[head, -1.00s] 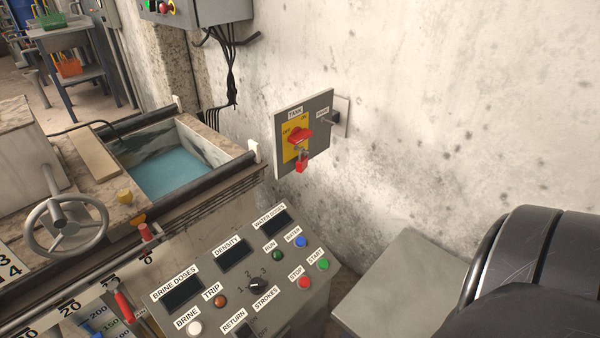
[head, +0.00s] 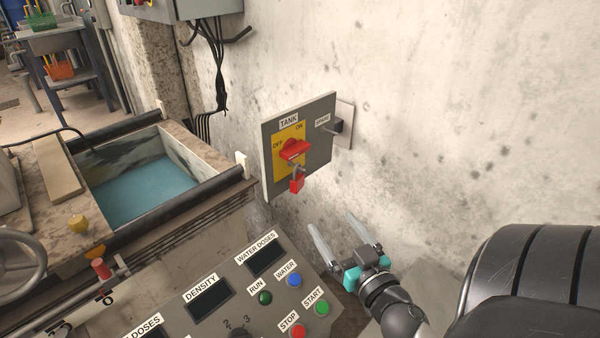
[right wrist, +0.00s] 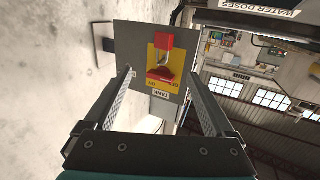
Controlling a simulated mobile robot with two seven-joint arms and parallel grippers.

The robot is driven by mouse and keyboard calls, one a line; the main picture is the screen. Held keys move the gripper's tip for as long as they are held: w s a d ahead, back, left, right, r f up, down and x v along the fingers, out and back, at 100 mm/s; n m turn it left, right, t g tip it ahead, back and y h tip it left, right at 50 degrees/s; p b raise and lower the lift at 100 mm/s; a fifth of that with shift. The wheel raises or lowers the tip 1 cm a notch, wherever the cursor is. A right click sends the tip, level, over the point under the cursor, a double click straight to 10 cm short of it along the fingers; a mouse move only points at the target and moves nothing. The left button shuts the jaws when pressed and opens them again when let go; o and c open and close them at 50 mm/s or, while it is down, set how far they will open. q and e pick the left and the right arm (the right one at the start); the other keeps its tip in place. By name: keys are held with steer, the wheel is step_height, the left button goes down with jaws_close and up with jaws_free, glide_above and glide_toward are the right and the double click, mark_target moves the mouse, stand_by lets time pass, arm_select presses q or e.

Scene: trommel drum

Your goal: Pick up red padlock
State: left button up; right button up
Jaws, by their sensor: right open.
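The red padlock (head: 296,184) hangs by its shackle below the red rotary switch (head: 294,150) on the grey TANK panel (head: 318,166), which is fixed to the wall. My right gripper (head: 336,228) is open and empty, below and to the right of the padlock, apart from it. In the right wrist view the padlock (right wrist: 164,41) shows upside down, beyond and between the two open fingers (right wrist: 160,85), with the switch (right wrist: 160,75) under it. My left gripper is not in view.
The sloped control console (head: 210,315) with buttons and displays lies below the panel. A tank of blue-green water (head: 150,190) is at left.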

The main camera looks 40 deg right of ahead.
steer(key=y, duration=0.1)
steer(key=n, duration=0.1)
glide_toward(302, 181)
steer(key=w+r, duration=0.1)
steer(key=w, duration=0.1)
steer(key=shift+t, duration=0.3)
steer(key=shift+b+x, duration=0.3)
steer(key=shift+x, duration=2.8)
steer(key=shift+a+r, duration=0.1)
steer(key=shift+a, duration=0.1)
steer(key=shift+c, duration=0.4)
jaws_close()
